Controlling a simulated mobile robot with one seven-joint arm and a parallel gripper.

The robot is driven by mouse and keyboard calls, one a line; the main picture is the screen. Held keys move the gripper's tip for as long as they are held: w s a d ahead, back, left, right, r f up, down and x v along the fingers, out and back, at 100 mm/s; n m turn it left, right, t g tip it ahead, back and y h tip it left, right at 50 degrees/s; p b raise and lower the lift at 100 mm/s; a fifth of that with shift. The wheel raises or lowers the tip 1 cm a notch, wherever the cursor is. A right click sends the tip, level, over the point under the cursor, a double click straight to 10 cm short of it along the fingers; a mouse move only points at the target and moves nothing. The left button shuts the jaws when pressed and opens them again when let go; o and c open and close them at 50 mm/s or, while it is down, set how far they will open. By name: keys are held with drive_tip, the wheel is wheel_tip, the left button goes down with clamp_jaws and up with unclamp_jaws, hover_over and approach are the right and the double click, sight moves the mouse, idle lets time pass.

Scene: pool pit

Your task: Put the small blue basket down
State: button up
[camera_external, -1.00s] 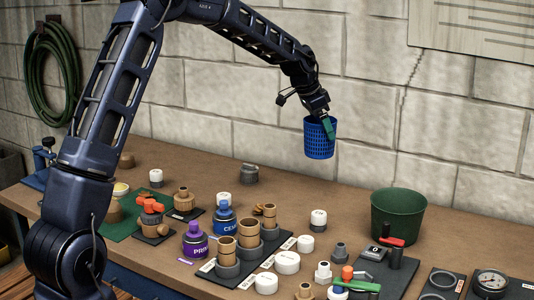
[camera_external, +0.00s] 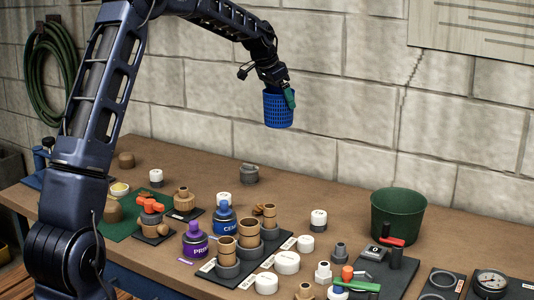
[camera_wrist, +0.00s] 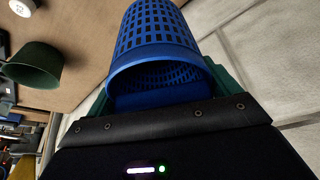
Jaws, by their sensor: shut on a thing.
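The small blue basket (camera_external: 278,111) has a perforated lattice wall and hangs roughly upright in the air, well above the back of the workbench and in front of the block wall. My gripper (camera_external: 289,97), with green fingers, is shut on it at its upper right side. In the wrist view the basket (camera_wrist: 156,32) fills the top middle, its open rim towards the camera. Green finger parts of my gripper (camera_wrist: 165,85) show on both sides of it. The inside I can see looks empty, but part of it is hidden.
The brown workbench (camera_external: 330,208) has a bare strip along its back. A large green bucket (camera_external: 398,216) stands at the right. Purple and blue cans (camera_external: 195,240), pipe fittings and white caps crowd the front middle. A grey fitting (camera_external: 249,173) stands near the wall.

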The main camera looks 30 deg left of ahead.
drive_tip(key=s+a+n+y, duration=0.25)
drive_tip(key=a+n, duration=0.35)
drive_tip(key=a, duration=2.9)
drive_tip(key=shift+t, duration=0.3)
drive_tip(key=f, duration=1.9)
drive_tip(key=shift+s+f, duration=0.35)
drive_tip(key=shift+f, duration=0.05)
drive_tip(key=shift+f, duration=0.1)
